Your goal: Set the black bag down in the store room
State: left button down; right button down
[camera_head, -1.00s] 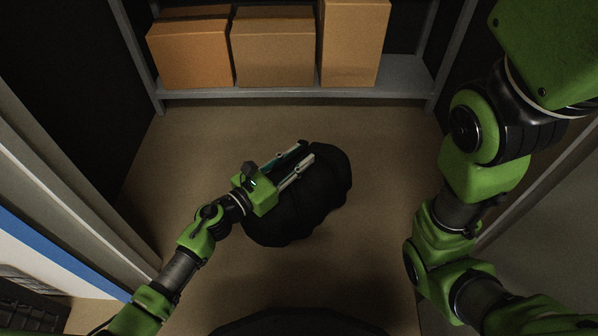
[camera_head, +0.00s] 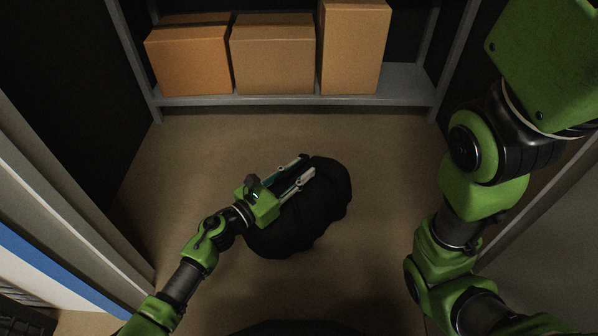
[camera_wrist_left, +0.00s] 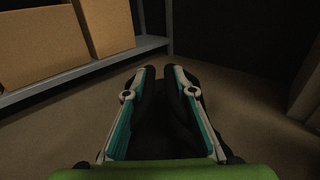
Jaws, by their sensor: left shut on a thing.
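The black bag (camera_head: 325,205) is a dark, rounded, lumpy shape in the middle of the head view, over the brown floor of the store room. My left gripper (camera_head: 308,165) lies over the bag's upper left part and is shut on it. In the left wrist view the dark bag (camera_wrist_left: 158,120) fills the space between the two fingers (camera_wrist_left: 160,72). I cannot tell whether the bag touches the floor or hangs just above it. My right arm is at the right of the head view, but its gripper is out of view.
A grey metal shelf (camera_head: 405,85) with cardboard boxes (camera_head: 272,55) stands at the back. Dark walls and door frames (camera_head: 75,190) close in on the left and right. The floor (camera_head: 390,150) between the bag and the shelf is clear.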

aim_at(281, 185)
pick_arm(q)
jog(key=c, duration=1.7)
grip_release()
jog(key=shift+r, duration=0.1)
jog(key=p+v, duration=0.3)
jog(key=v, duration=0.9)
jog(key=shift+p, duration=0.4)
